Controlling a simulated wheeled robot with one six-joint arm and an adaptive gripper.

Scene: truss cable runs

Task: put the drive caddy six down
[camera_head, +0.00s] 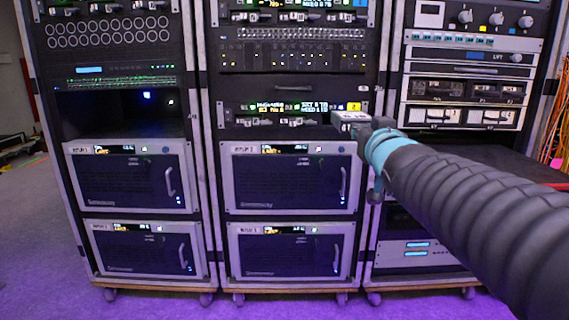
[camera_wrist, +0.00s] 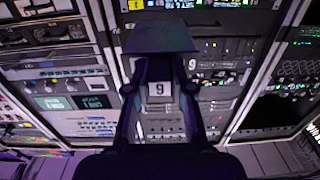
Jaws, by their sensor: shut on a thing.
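My gripper (camera_head: 366,132) is at the right side of the middle rack, in front of a drive unit with lit displays (camera_head: 290,112). In the head view a small pale box-like thing (camera_head: 345,117) shows at its tip. I take this for the drive caddy, but cannot read its number there. In the wrist view my gripper (camera_wrist: 160,75) is shut on a dark slab-like thing (camera_wrist: 160,38).
Three racks on casters stand side by side on a purple-lit floor (camera_head: 40,220). The left rack has an open dark bay (camera_head: 120,112). Grey-framed units with handles (camera_head: 288,178) fill the lower middle rack. A dark shelf or surface (camera_head: 480,160) lies at the right, with orange cables (camera_head: 556,125) beyond.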

